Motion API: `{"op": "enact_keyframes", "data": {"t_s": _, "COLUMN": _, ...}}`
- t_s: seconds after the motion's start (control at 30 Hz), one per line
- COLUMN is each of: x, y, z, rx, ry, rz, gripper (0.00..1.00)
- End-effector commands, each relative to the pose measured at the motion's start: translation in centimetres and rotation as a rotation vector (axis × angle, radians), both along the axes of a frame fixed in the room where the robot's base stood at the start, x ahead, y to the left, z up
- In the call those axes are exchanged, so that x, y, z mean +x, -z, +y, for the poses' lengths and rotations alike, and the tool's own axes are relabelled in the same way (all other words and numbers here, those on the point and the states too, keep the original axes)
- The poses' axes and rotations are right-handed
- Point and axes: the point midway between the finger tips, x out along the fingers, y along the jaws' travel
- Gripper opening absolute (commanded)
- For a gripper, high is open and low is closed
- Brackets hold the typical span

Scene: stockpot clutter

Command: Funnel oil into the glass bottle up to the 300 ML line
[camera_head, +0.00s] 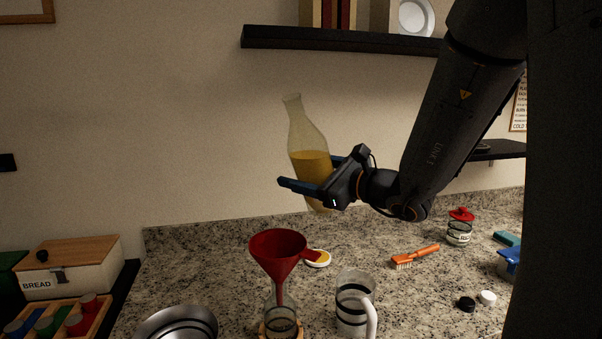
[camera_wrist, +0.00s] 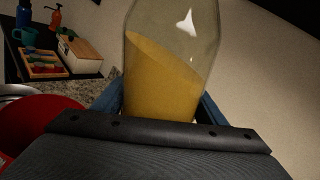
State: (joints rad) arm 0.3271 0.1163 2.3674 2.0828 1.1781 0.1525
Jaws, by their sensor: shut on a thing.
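My gripper (camera_head: 308,175) is shut on a clear carafe of yellow oil (camera_head: 311,168), held in the air above the counter and tilted slightly to the left. The carafe also fills the middle of the wrist view (camera_wrist: 168,85), with its oil surface slanting. The red funnel (camera_head: 276,254) stands below and to the left of the carafe, its spout inside the glass bottle (camera_head: 281,318). The bottle stands on a round wooden coaster (camera_head: 264,333). The funnel's rim also shows in the wrist view (camera_wrist: 30,120). The bottle's 300 ML line cannot be read here.
A glass mug with dark bands (camera_head: 353,305) stands right of the bottle. A metal bowl (camera_head: 178,324) is at left. An orange brush (camera_head: 416,256), a small jar (camera_head: 459,232) and caps lie at right. A dark shelf (camera_head: 340,39) hangs above. A bread box (camera_head: 75,268) is far left.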

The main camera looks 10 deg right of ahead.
Motion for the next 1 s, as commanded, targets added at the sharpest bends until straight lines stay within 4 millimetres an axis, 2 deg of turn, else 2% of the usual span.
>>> {"op": "enact_keyframes", "data": {"t_s": 1.0, "x": 1.3, "y": -0.2, "z": -2.1, "rx": -0.138, "ry": 0.000, "rz": -0.088, "gripper": 0.15}}
